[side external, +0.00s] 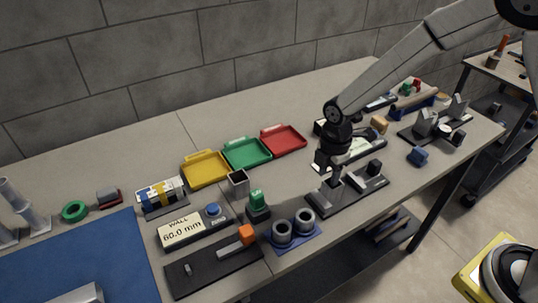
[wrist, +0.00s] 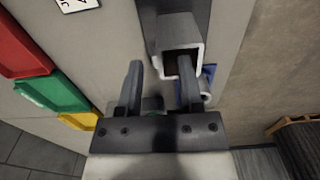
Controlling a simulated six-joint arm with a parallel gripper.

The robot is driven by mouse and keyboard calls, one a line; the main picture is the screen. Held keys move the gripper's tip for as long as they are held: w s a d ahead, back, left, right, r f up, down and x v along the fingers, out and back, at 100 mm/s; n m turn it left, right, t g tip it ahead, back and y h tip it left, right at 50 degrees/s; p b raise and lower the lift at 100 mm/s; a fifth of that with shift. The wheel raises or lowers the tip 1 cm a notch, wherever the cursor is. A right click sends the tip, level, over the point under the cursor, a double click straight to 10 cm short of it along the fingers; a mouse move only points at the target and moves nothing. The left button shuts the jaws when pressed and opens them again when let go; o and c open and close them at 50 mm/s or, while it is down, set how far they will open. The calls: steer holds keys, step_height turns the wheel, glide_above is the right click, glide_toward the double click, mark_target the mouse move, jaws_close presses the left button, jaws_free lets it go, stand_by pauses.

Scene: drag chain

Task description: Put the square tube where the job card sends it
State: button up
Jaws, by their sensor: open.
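The square tube (wrist: 183,58) is a pale grey hollow piece with a dark inside. In the wrist view its open end faces the camera, just ahead of my fingers and nearer the right one. In the side view a grey upright piece (side external: 333,195), likely this tube, stands on a dark fixture base (side external: 355,190) under my gripper (side external: 329,172). My gripper is open, and its fingers also show in the wrist view (wrist: 160,85); I cannot tell whether either touches the tube. A white card (wrist: 76,4), perhaps the job card, is cut off with only partial print showing.
Yellow (side external: 205,168), green (side external: 246,153) and red (side external: 283,139) trays stand at the back. Another grey square hollow piece (side external: 238,182) stands in front of them. A gauge reads "WALL 60.0 mm" (side external: 182,231). Two round pieces stand on a blue pad (side external: 300,243).

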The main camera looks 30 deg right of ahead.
mark_target(327, 183)
steer(key=shift+f, duration=2)
jaws_close()
